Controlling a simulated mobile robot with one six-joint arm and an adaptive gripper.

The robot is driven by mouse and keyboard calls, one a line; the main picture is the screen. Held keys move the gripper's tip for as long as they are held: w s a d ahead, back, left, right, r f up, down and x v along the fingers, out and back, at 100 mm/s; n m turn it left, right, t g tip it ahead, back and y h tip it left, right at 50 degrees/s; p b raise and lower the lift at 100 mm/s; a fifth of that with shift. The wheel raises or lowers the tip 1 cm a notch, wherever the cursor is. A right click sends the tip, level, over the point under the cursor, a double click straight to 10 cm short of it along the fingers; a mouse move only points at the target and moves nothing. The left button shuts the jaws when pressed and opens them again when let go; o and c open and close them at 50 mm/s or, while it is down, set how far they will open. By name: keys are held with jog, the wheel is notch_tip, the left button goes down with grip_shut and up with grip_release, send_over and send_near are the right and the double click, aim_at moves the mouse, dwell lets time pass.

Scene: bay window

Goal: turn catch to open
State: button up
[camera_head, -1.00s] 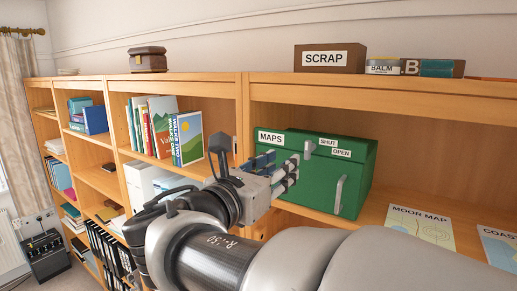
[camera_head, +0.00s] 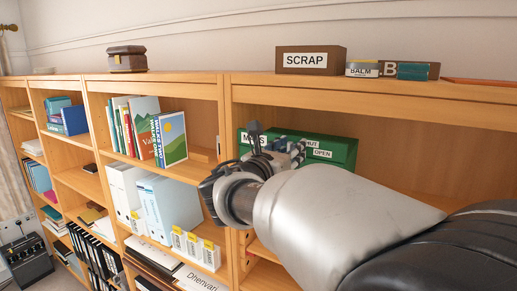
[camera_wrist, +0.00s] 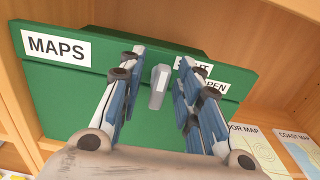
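The green box (camera_head: 340,152) labelled MAPS sits on the right-hand shelf, partly hidden behind my arm in the head view. In the wrist view its green front (camera_wrist: 75,95) fills the middle. The catch (camera_wrist: 158,87) is a short grey lever on that front, standing roughly upright in the picture, left of the partly covered SHUT and OPEN labels. My gripper (camera_wrist: 161,58) is open, with one blue-padded finger on each side of the catch. Gaps show between the catch and both fingers. In the head view my gripper (camera_head: 290,150) covers the catch.
A moor map (camera_wrist: 252,145) and a coast map (camera_wrist: 297,148) lie on the shelf to the box's right. The shelf board (camera_head: 400,98) runs above the box. A brown SCRAP box (camera_head: 310,60) and tins stand on top. Books (camera_head: 168,138) fill the bay to the left.

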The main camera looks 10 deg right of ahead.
jog(key=shift+c, duration=0.4)
grip_shut()
jog(key=shift+f+m+b, duration=0.1)
jog(key=shift+m+b, duration=0.3)
jog(key=shift+b, duration=0.2)
jog(key=m+b, duration=0.1)
jog(key=b, duration=0.2)
jog(key=shift+f+m, duration=0.15)
jog(key=shift+m, duration=0.25)
jog(key=m+b, duration=0.3)
jog(key=b, duration=0.1)
jog(key=shift+s+d+m, duration=0.1)
jog(key=shift+m, duration=0.2)
jog(key=m+b, duration=0.6)
jog(key=b, duration=0.1)
jog(key=shift+f+b, duration=0.1)
jog(key=shift+b, duration=0.2)
jog(key=m+b, duration=0.4)
jog(key=m, duration=0.1)
jog(key=shift+d, duration=0.1)
jog(key=shift+m+b, duration=0.3)
jog(key=shift+m, duration=0.2)
